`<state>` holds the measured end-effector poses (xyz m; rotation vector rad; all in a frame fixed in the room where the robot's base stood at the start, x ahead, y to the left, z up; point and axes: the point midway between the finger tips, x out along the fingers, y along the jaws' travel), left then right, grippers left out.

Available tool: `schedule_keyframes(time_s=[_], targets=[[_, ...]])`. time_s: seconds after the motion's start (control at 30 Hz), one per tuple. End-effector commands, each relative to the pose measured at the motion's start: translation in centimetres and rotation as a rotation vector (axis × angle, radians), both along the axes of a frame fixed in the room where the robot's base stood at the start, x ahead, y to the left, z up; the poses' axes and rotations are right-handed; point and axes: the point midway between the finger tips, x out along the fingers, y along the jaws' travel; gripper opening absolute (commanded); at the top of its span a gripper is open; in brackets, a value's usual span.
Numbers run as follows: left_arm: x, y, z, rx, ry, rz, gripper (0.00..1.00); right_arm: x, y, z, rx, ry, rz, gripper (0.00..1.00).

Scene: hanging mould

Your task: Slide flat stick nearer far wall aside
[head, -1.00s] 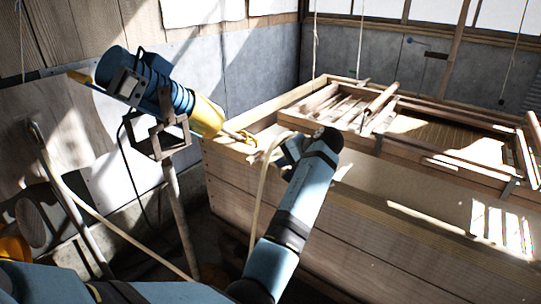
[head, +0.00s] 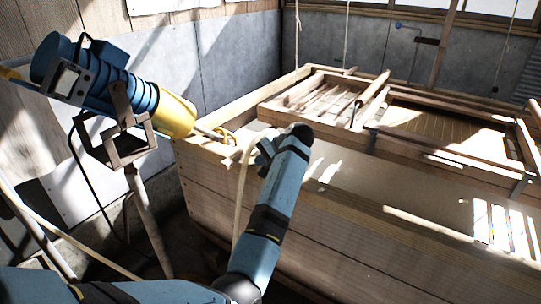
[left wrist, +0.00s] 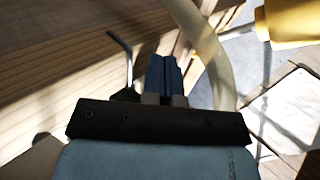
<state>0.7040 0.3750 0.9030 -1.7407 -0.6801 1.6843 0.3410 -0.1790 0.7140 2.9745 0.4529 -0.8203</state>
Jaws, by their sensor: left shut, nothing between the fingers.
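A wooden mould frame (head: 440,161) lies over the big wooden vat (head: 300,215) in the head view. Several sticks lie at its left end. One pale stick (head: 374,88) slants up above the others, and a flatter stick (head: 304,89) lies left of it. I cannot tell for sure which is the flat stick nearer the far wall. My left gripper (head: 264,153) is by the vat's near left part, apart from the sticks and partly hidden by my wrist. In the left wrist view its fingers (left wrist: 164,72) are shut and empty. My right gripper is not in view.
A blue and yellow cylindrical machine (head: 120,92) on a stand is left of the vat, close to my left gripper. A pale hose (head: 243,190) hangs beside the gripper. Cords (head: 346,35) hang above the frame. Grey wall panels (head: 355,50) close off the back.

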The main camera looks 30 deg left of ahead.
Motion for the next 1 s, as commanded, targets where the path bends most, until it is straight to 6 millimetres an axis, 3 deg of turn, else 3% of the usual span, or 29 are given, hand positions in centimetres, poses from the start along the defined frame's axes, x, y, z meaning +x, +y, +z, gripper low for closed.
schedule_keyframes(time_s=[0.1, 0.3, 0.87, 1.0], targets=[[0.1, 1.8, -1.9, 0.001, 0.001, 0.001, 0.0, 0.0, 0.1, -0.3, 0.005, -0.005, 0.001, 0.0], [0.4, 4.7, -1.8, 0.001, -0.002, 0.001, 0.0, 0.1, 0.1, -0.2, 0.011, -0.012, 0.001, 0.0], [0.5, 6.0, -1.6, 0.0, -0.001, -0.001, 0.0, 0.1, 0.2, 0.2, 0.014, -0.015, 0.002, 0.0], [0.6, 8.1, -1.0, 0.003, 0.003, 0.002, 0.0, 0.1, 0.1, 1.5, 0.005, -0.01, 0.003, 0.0]])
